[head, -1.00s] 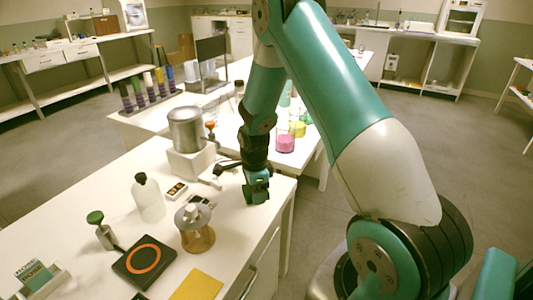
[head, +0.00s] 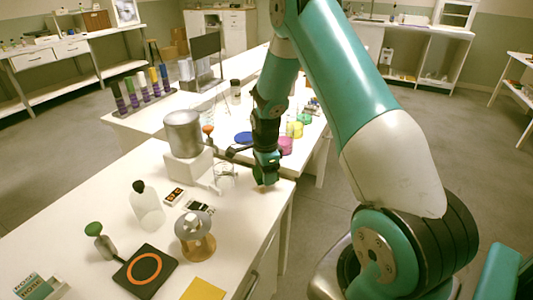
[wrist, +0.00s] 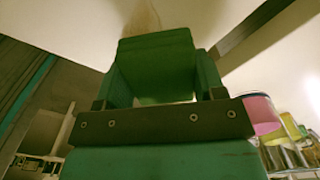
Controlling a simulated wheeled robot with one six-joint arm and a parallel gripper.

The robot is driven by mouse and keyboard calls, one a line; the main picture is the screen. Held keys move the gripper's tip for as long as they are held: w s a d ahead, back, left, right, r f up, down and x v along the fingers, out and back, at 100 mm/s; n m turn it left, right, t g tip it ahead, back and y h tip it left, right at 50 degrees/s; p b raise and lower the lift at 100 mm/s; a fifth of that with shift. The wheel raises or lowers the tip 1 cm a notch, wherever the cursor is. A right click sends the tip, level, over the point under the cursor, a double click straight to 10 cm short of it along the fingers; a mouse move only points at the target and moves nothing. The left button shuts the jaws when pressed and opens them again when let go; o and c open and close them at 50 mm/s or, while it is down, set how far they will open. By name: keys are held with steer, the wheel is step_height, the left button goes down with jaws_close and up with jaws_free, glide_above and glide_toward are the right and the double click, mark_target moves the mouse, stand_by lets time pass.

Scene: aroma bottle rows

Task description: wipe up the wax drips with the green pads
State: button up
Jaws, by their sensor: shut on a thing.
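My gripper (head: 265,176) points down at the right edge of the near white table. It is shut on a green pad (wrist: 155,52), which fills the middle of the wrist view; in the head view only a little green shows at the fingertips. A brownish smear (wrist: 141,17), possibly a wax drip, lies on the pale surface just beyond the pad in the wrist view. I cannot tell whether the pad touches the surface. No other green pad can be made out clearly.
A metal pot (head: 183,133) on a white block (head: 188,165) and a glass beaker (head: 225,171) stand left of my gripper. Coloured jars (head: 286,146) stand behind.

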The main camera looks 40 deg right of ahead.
steer(key=shift+r+p, duration=0.3)
steer(key=shift+r, duration=0.2)
steer(key=shift+r+p, duration=1.65)
steer(key=shift+r, duration=0.45)
